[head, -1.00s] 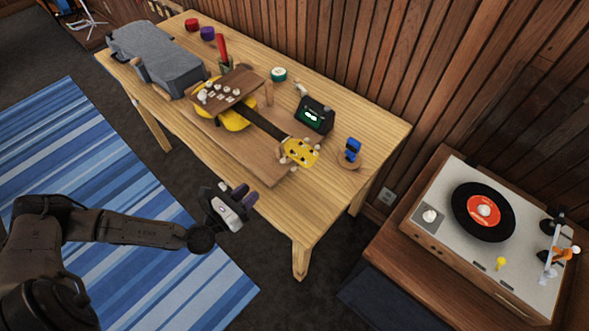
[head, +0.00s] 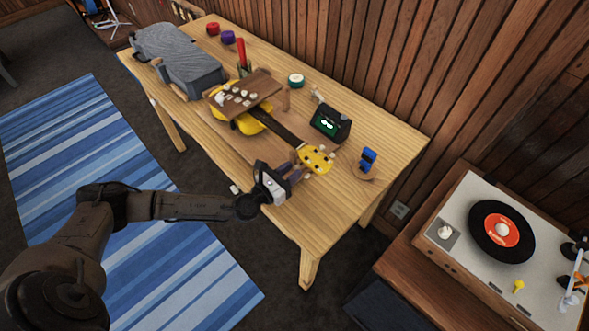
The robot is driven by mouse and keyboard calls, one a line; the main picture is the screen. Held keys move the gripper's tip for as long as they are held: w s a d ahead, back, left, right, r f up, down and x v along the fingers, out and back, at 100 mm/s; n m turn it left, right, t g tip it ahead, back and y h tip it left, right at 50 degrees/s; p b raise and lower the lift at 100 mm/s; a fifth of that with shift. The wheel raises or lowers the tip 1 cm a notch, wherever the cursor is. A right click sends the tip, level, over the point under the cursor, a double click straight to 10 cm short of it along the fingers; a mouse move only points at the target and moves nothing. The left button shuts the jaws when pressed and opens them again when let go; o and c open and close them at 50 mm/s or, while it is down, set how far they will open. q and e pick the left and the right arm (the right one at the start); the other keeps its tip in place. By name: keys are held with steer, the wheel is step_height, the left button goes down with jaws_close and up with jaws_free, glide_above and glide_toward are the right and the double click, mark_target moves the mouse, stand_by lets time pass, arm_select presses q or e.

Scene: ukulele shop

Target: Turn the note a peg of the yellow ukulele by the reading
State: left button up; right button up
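The yellow ukulele (head: 252,122) lies on a wooden board on the table, with its dark neck running toward the front right. Its yellow headstock (head: 317,159) carries small pegs along its edges; which one is the note a peg is too small to tell. My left gripper (head: 293,171) is at the near-left side of the headstock, its fingers close to the pegs there. Whether they touch a peg or how far they are apart is unclear. A dark tuner with a green-lit screen (head: 326,124) stands behind the headstock; its reading is too small to make out. My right gripper is not in view.
A blue clip-like object (head: 368,160) stands right of the headstock. A grey case (head: 178,60) lies at the table's far left. A record player (head: 470,225) stands at the right.

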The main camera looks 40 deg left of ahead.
arm_select(q)
steer(key=shift+w, duration=0.8)
steer(key=shift+c, duration=0.2)
jaws_close()
